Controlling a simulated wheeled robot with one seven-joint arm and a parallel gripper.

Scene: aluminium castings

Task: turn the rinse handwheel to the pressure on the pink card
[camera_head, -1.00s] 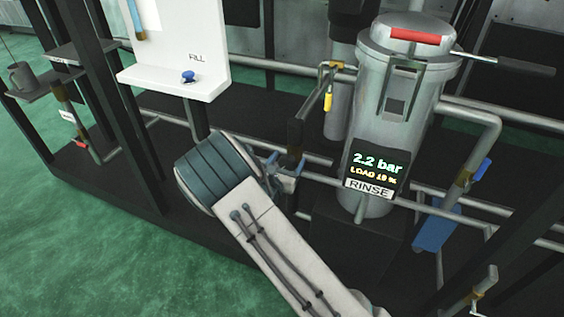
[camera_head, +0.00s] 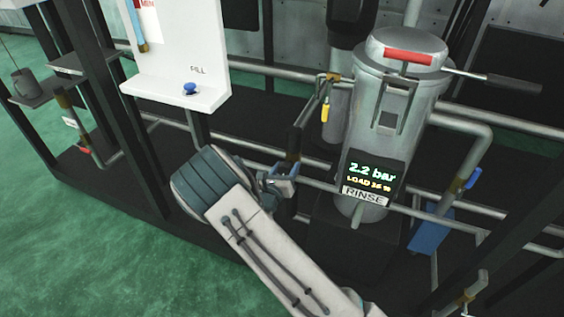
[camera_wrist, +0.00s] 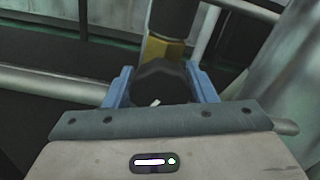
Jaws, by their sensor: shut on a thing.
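My gripper (camera_head: 282,181) reaches in from the lower right to the pipes left of the grey rinse vessel (camera_head: 358,125). In the wrist view its blue fingers (camera_wrist: 161,92) are shut on a dark, rounded handwheel (camera_wrist: 160,72), in front of a brass fitting (camera_wrist: 163,50) on a pipe. A white mark shows on the handwheel. In the head view the handwheel is mostly hidden by my gripper. The display (camera_head: 372,176) above the RINSE label (camera_head: 365,195) reads 2.2 bar, with a load line that looks like 36 %. I cannot make out a pink card.
A white FILL panel (camera_head: 180,60) with a blue knob (camera_head: 190,89) stands at the left. A yellow-handled valve (camera_head: 325,111) hangs above my gripper. Pipes (camera_head: 500,123) and dark frame posts crowd the station. Green floor (camera_head: 70,240) lies open at the lower left.

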